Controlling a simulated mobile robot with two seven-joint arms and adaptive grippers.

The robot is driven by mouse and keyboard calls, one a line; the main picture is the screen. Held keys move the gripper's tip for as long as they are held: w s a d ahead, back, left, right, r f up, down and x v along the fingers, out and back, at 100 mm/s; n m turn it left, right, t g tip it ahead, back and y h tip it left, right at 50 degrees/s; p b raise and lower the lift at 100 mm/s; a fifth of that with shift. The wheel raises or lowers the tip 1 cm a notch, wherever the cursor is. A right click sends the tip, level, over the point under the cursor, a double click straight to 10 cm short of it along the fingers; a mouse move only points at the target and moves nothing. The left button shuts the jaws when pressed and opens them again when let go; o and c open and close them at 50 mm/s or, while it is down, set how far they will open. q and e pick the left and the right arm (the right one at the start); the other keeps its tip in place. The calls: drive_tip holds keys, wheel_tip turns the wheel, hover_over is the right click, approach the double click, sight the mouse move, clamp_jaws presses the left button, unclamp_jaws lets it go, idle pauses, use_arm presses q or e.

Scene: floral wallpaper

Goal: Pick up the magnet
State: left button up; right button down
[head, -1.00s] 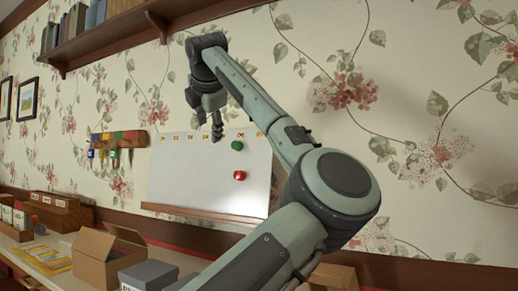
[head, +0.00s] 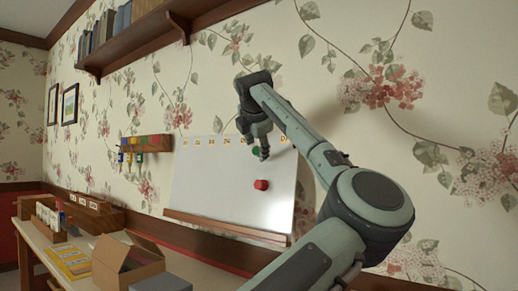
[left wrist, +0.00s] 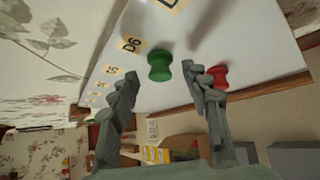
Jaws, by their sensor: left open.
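A green magnet (head: 256,152) sits on the whiteboard (head: 205,195), partly hidden behind my left gripper (head: 260,150) in the head view. In the left wrist view the whole green magnet (left wrist: 160,66) shows between and beyond the fingers of my left gripper (left wrist: 160,76), which are open and empty. A gap to the magnet cannot be judged exactly. A red magnet (head: 261,184) is below the green one on the board; it shows just beyond the right finger in the left wrist view (left wrist: 217,76). My right gripper is not in view.
A wooden shelf (head: 135,40) juts from the wall above. A small rack (head: 146,143) hangs left of the board. An open cardboard box (head: 125,262) and wooden organizers (head: 95,212) stand on the desk below. Yellow labels (left wrist: 131,44) line the board's top.

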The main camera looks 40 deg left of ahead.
use_arm(q)
drive_tip(key=shift+w+a+f, duration=0.2)
drive_tip(key=shift+w+a, duration=0.05)
drive_tip(key=shift+c, duration=0.3)
drive_tip(key=c, duration=1)
